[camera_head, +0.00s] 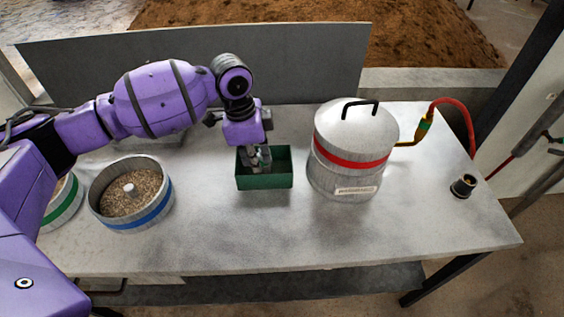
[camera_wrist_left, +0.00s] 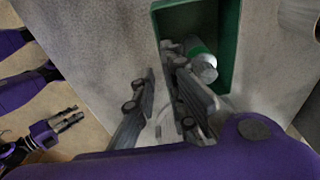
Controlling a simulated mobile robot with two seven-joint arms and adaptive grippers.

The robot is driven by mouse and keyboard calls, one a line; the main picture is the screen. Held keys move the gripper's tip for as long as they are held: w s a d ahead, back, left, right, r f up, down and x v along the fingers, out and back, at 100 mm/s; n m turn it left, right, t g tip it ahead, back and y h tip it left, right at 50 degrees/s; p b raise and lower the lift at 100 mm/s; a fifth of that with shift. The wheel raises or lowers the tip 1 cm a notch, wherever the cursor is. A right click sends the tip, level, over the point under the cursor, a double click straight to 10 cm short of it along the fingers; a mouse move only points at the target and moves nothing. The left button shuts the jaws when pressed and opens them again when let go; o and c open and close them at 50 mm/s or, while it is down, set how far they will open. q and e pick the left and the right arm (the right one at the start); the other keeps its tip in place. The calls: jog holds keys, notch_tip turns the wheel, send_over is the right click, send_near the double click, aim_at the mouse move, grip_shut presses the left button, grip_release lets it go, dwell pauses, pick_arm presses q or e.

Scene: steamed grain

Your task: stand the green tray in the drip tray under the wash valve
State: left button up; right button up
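The green tray (camera_head: 265,181) is an open rectangular box on the grey table, left of the lidded metal pot. My left gripper (camera_head: 258,158) points down at its left part. In the left wrist view, the tray (camera_wrist_left: 230,45) lies under the left gripper (camera_wrist_left: 162,75), whose fingers are apart, one inside the tray and one outside its near wall. A small cylinder with a green band and pale cap (camera_wrist_left: 202,66) sits inside the tray. My right gripper (camera_wrist_left: 70,120) shows small at the lower left of the wrist view, away from the table. I cannot make out a drip tray or wash valve.
A lidded metal pot (camera_head: 343,178) with a red band stands close right of the tray. A blue-banded grain pot (camera_head: 130,213) stands left. A red hose (camera_head: 470,125) and a black fitting (camera_head: 463,186) are at the right. The table front is clear.

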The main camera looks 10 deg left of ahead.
aim_at(264, 176)
pick_arm(q)
jog(key=shift+w+d+f, duration=0.15)
jog(key=shift+d+f, duration=0.1)
jog(key=shift+f, duration=0.85)
jog(key=shift+w+d+f, duration=0.1)
jog(key=shift+d+f, duration=0.2)
jog(key=shift+f, duration=0.85)
jog(key=shift+w+d+f, duration=0.15)
jog(key=shift+d+f, duration=0.1)
jog(key=shift+f, duration=0.85)
grip_shut()
jog(key=shift+r, duration=0.15)
